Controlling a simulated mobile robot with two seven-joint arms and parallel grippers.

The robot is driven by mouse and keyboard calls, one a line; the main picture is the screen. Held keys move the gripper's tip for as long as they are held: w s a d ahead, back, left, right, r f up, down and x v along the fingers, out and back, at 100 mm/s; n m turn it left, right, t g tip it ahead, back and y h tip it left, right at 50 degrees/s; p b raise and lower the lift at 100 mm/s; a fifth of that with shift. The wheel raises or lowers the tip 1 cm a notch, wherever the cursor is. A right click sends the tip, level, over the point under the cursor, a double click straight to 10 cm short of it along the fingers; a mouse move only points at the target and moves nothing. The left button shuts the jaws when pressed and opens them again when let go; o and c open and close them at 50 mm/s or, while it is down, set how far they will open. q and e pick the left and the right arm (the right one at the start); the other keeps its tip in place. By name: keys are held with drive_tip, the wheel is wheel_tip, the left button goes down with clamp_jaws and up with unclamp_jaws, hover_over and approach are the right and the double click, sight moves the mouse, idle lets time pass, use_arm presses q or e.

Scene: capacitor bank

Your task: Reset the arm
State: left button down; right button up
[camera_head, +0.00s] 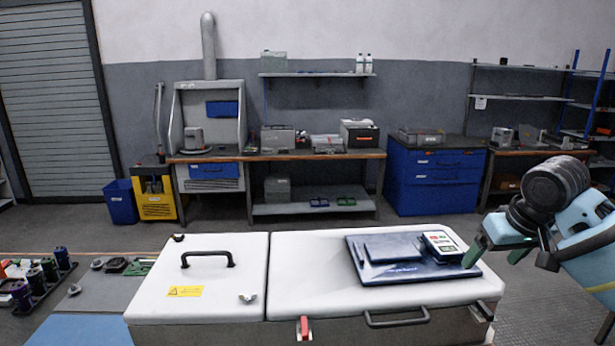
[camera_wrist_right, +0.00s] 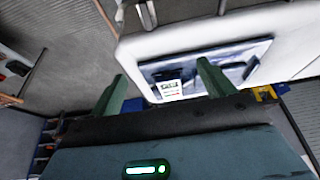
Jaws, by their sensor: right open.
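My right arm comes in from the right, and its gripper (camera_head: 494,253) hangs beside the right end of the white-topped cabinet (camera_head: 310,285). The green fingers are apart with nothing between them. In the right wrist view the open gripper (camera_wrist_right: 162,82) points toward the cabinet top, where the dark blue mat (camera_wrist_right: 228,58) and the white meter (camera_wrist_right: 172,88) show beyond the fingers. In the head view the meter (camera_head: 441,244) lies on the right part of the blue mat (camera_head: 385,271), close to the left finger. My left gripper is not in view.
The cabinet's left lid has a black handle (camera_head: 208,259), a yellow warning label (camera_head: 185,291) and a wing nut (camera_head: 248,298). A red latch (camera_head: 304,328) is on its front. A rack of coloured cylinders (camera_head: 38,282) stands at left. The floor behind the cabinet is clear.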

drive_tip(key=s+d+r+m+h, duration=0.1)
drive_tip(key=s+d+m+h, duration=0.15)
drive_tip(key=d, duration=0.65)
wheel_tip(320, 180, down, 19)
drive_tip(key=s+d+n+t, duration=0.1)
drive_tip(key=s+n+t, duration=0.1)
drive_tip(key=n, duration=0.1)
drive_tip(key=s+f+n+t, duration=0.1)
drive_tip(key=s+f+n, duration=0.1)
drive_tip(key=s+f, duration=0.45)
drive_tip(key=s+f+n, duration=0.3)
drive_tip(key=s+f, duration=0.1)
drive_tip(key=f, duration=0.5)
drive_tip(key=s+a+f+n+y, duration=0.2)
drive_tip(key=s+f+n, duration=0.1)
drive_tip(key=s, duration=0.5)
drive_tip(key=s+a+f+n+y, duration=0.2)
drive_tip(key=s+a+f, duration=0.1)
drive_tip(key=s, duration=0.4)
drive_tip(key=s+a+f+m+t, duration=0.2)
drive_tip(key=a+m, duration=0.7)
drive_tip(key=a, duration=1)
drive_tip(key=shift+s+a+f, duration=0.25)
drive_tip(key=shift+s+f, duration=0.3)
drive_tip(key=shift+f, duration=0.05)
